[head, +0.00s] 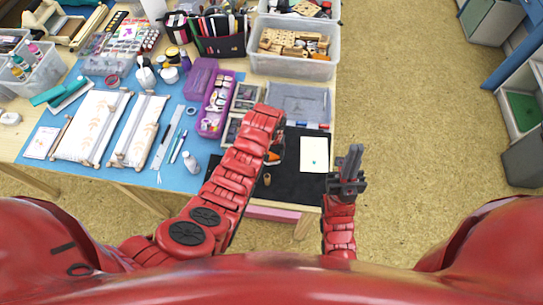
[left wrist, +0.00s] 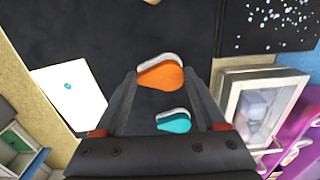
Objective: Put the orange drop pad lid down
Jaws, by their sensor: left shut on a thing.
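The orange drop-shaped lid (left wrist: 160,76) is between the fingertips of my left gripper (left wrist: 160,80) in the left wrist view, and the gripper is shut on it. A pale rim shows along the lid's upper edge; I cannot tell whether this is the pad's base or how far the lid is above it. In the head view my left gripper (head: 272,152) is over the black mat (head: 290,183), mostly hidden by its own arm. My right gripper (head: 350,162) is at the mat's right edge, its fingers together and empty.
A teal drop pad (left wrist: 175,122) lies near the orange one. A white card (head: 314,153) lies on the mat's right, and a small wooden piece (head: 267,180) near its front. A framed box (left wrist: 262,100) and a purple case (head: 216,103) stand beside the mat.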

